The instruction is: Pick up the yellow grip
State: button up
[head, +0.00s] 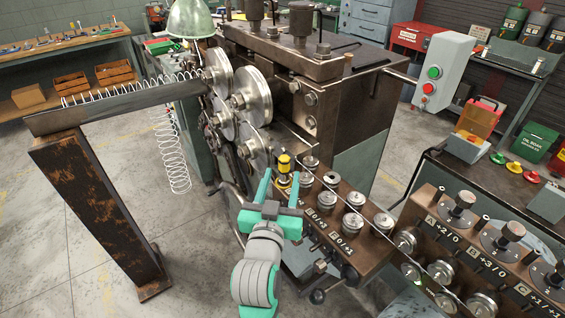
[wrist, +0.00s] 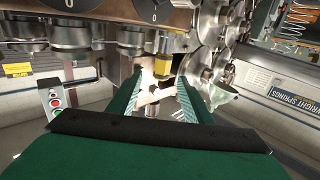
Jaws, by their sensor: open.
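The yellow grip (head: 284,162) is a small yellow cylinder with a dark top, on the front of the coiling machine below the large steel rollers. In the wrist view the yellow grip (wrist: 162,66) shows ahead, near the line between my fingertips. My gripper (head: 283,178) is green and open, its two fingers reaching toward the grip from the near side. In the wrist view my gripper (wrist: 160,92) has its fingers spread, with nothing held between them. The grip appears at or just beyond the fingertips; I cannot tell whether they touch it.
Steel rollers (head: 253,94) stand just behind the grip. Straightening rollers (head: 353,222) on a brown block are close on the right. A rusty post (head: 95,205) with a trough and a hanging wire spring (head: 172,150) are at left. Floor between post and machine is clear.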

aim_at(283, 165)
jog(key=w, duration=0.2)
jog(key=w+d, duration=0.1)
jog(key=w, duration=0.1)
jog(key=shift+w+r, duration=0.1)
jog(key=shift+w, duration=0.15)
jog(key=shift+w+a, duration=0.25)
jog(key=shift+w, duration=0.15)
jog(key=w, duration=0.3)
jog(key=w+d+r, duration=0.1)
jog(key=shift+w, duration=0.75)
grip_shut()
